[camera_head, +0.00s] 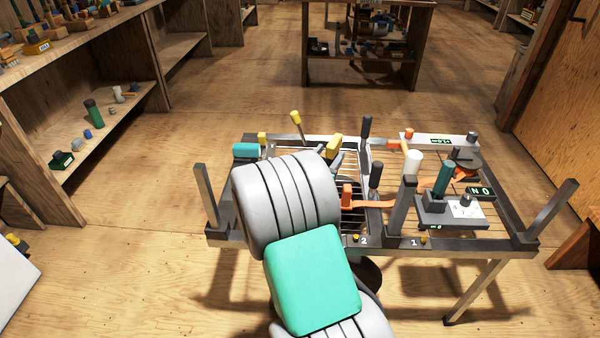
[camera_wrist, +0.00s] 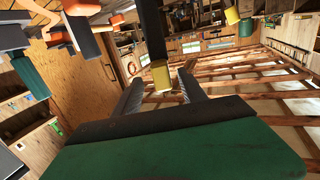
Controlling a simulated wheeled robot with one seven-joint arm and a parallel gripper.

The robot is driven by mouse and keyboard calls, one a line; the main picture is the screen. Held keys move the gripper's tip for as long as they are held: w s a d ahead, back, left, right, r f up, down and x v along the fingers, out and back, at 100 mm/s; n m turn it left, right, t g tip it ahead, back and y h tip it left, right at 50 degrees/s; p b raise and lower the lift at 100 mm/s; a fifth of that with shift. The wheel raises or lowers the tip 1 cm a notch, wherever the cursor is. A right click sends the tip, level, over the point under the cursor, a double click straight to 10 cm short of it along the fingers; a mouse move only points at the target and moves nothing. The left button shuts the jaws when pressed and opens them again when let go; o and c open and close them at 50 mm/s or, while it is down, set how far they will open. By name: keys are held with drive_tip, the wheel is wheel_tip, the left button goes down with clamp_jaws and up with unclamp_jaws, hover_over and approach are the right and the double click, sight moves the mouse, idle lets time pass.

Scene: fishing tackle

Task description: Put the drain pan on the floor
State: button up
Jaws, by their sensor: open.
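I cannot surely make out the drain pan. A dark, round, shallow thing (camera_head: 467,159) lies at the right back of the metal rack table (camera_head: 465,244) in the head view and may be it. My gripper (camera_wrist: 159,82) shows in the wrist view, with its two grey fingers apart and nothing seen held. That view looks upside down, with roof beams low in the picture. A black handle with a yellow end (camera_wrist: 160,74) appears between or beyond the fingertips; the depth is unclear. In the head view, my grey and green arm hides my gripper and the table's left front.
Upright posts (camera_head: 398,207) rise from the table. Several handled tools, a white cup (camera_head: 412,162) and a grey device with a green cylinder (camera_head: 445,180) crowd it. Shelves (camera_head: 105,120) line the left. A wooden unit (camera_head: 366,50) stands behind. Bare floor (camera_head: 120,265) lies left of the table.

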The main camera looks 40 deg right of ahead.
sight(338, 134)
drive_tip(key=x, duration=0.5)
drive_tip(key=r+x, duration=0.1)
drive_tip(key=x, duration=0.2)
drive_tip(key=shift+w+d, duration=0.1)
drive_tip(key=shift+w, duration=0.15)
drive_tip(key=shift+c, duration=0.2)
clamp_jaws()
idle(0.6)
drive_tip(key=shift+r, duration=0.1)
